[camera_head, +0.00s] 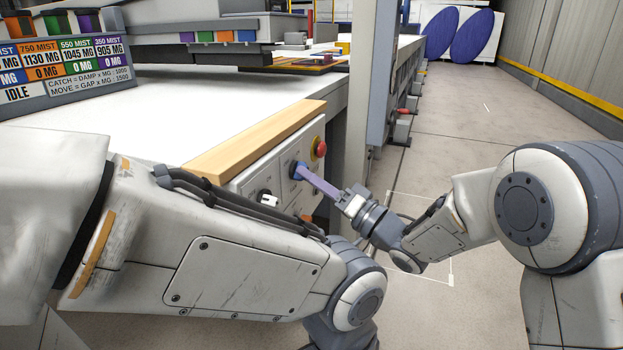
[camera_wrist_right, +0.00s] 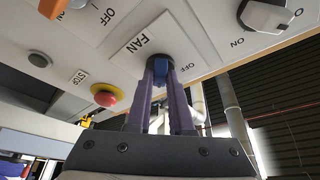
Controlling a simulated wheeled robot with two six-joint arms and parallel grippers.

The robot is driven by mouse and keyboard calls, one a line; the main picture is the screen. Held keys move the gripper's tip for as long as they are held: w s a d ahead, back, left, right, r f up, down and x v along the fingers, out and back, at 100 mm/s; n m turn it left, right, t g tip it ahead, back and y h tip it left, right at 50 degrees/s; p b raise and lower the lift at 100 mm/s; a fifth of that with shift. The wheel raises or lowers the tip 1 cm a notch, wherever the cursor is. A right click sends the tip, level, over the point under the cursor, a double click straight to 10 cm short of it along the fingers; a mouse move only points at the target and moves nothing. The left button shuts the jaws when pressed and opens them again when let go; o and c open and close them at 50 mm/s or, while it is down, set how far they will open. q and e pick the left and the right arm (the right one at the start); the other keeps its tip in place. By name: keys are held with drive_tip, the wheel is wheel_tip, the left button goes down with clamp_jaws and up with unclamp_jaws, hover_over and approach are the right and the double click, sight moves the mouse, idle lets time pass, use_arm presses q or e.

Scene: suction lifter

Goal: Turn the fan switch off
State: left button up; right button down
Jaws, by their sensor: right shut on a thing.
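The fan switch (camera_wrist_right: 167,54) is a dark round knob with a blue part on a light grey panel. A FAN label is beside it, with an OFF mark on the other side. In the head view the switch (camera_head: 296,168) is on the panel at the table's front edge. My right gripper (camera_head: 304,172) has purple fingers and is shut on the switch. In the right wrist view the fingers (camera_wrist_right: 163,74) are on both sides of the blue part. The fingers partly hide the switch, so I cannot tell its setting. My left gripper is out of view.
A white switch (camera_head: 267,197) and a red stop button (camera_head: 319,147) are close to the fan switch. A wooden strip (camera_head: 255,140) runs above the panel. My left arm crosses in front. The floor (camera_head: 470,135) at the right is clear.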

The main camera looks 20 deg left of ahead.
drive_tip(key=shift+f, duration=0.1)
drive_tip(key=n+g+b, duration=0.3)
drive_tip(key=n+g, duration=0.1)
drive_tip(key=n, duration=0.4)
drive_tip(key=w+n+g+b, duration=0.1)
drive_tip(key=n+g, duration=0.3)
drive_tip(key=n, duration=0.5)
drive_tip(key=n+g+b, duration=0.3)
drive_tip(key=n+b, duration=0.1)
drive_tip(key=n, duration=0.4)
drive_tip(key=shift+w+g+b, duration=0.25)
drive_tip(key=shift+g+b, duration=0.05)
drive_tip(key=shift+g, duration=0.1)
drive_tip(key=shift+n, duration=0.4)
drive_tip(key=c, duration=0.8)
unclamp_jaws()
drive_tip(key=p+v, duration=0.2)
drive_tip(key=v, duration=0.8)
drive_tip(key=shift+d+p, duration=0.25)
drive_tip(key=shift+p, duration=0.05)
drive_tip(key=shift+w+f, duration=0.1)
